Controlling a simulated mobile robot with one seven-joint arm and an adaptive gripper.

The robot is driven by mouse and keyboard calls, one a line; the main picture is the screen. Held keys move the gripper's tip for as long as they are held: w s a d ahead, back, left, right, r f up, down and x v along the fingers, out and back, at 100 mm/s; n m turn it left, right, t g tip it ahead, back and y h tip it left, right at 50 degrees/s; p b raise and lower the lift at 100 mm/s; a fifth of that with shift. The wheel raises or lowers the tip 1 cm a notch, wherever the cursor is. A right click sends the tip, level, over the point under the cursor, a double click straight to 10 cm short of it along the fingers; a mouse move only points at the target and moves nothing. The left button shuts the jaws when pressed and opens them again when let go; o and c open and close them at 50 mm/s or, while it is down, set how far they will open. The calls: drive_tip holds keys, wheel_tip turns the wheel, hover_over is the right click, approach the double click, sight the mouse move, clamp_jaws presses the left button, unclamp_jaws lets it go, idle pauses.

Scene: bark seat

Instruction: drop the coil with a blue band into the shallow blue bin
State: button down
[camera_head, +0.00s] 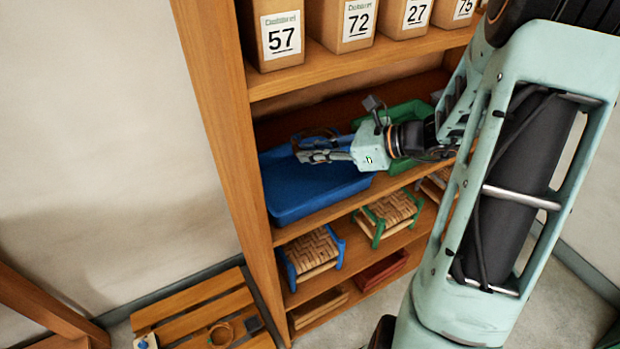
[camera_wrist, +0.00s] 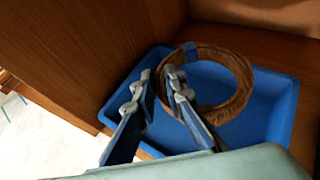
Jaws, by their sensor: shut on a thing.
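The coil with a blue band is a brown ring (camera_wrist: 247,78) with a blue patch on its upper left in the wrist view. In the head view the coil (camera_head: 318,131) shows only partly, behind my gripper's fingers. My gripper (camera_head: 303,152) is shut on it, over the shallow blue bin (camera_head: 300,198) on the middle shelf. In the wrist view my gripper (camera_wrist: 160,78) has its fingers at the ring's left side. The blue bin (camera_wrist: 281,110) lies behind and below the coil there. The exact gap between coil and bin floor cannot be told.
A green bin (camera_head: 408,110) stands right of the blue bin, partly behind my gripper. Numbered boxes (camera_head: 280,38) line the shelf above. Small woven stools (camera_head: 312,251) stand on the shelf below. A slatted wooden bench (camera_head: 200,305) at lower left carries another coil (camera_head: 221,335).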

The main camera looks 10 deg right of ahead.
drive_tip(key=shift+f, duration=0.3)
drive_tip(key=c, duration=1.9)
unclamp_jaws()
drive_tip(key=v, duration=1.2)
